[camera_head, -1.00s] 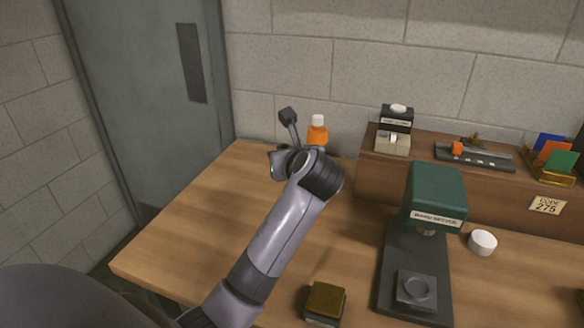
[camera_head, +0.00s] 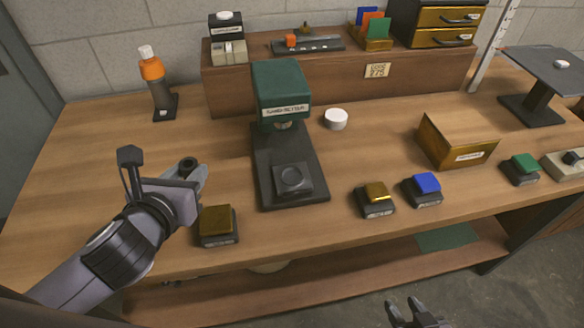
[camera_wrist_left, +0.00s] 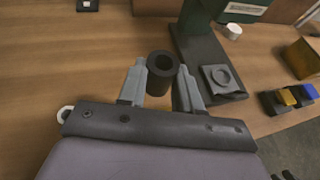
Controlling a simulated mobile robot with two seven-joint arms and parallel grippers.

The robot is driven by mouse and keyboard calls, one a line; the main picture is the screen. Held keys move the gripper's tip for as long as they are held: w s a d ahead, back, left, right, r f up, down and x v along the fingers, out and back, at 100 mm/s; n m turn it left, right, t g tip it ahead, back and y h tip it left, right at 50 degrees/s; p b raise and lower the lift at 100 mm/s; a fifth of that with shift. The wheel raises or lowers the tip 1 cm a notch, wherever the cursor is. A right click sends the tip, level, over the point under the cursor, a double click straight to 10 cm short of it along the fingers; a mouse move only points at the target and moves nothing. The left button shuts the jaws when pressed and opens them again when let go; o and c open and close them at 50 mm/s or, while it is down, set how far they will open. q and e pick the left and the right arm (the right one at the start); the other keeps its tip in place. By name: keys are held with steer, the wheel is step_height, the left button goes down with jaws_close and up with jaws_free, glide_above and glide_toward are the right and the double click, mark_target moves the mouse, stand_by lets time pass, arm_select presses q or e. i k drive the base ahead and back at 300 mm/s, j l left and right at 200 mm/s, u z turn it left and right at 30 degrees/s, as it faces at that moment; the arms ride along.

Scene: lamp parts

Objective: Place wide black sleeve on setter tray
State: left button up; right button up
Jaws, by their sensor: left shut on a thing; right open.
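My left gripper (camera_head: 195,172) is shut on the wide black sleeve (camera_head: 187,163), a short dark tube with a round bore. In the left wrist view the sleeve (camera_wrist_left: 162,66) stands between the fingertips, its open end facing the camera. The setter tray (camera_head: 292,180) is a dark square block with a round recess on the base of the green-headed band setter (camera_head: 281,92). It also shows in the left wrist view (camera_wrist_left: 222,80), right of the sleeve and apart from it. The recess looks empty. My right gripper (camera_head: 415,314) is open and empty at the bottom edge.
A gold-topped block (camera_head: 217,225) sits just right of my left gripper. Gold (camera_head: 376,198) and blue (camera_head: 424,188) blocks stand right of the setter, near the table's front edge. A white cap (camera_head: 336,119) lies behind. An orange-topped bottle (camera_head: 154,75) stands at the back left.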

mark_target(293, 176)
steer(key=z, duration=1)
steer(key=k+j, duration=0.15)
steer(key=j, duration=0.15)
steer(key=k+j+z, duration=0.1)
steer(key=j, duration=0.25)
steer(key=k+j, duration=0.15)
steer(key=j, duration=0.15)
steer(key=z, duration=0.05)
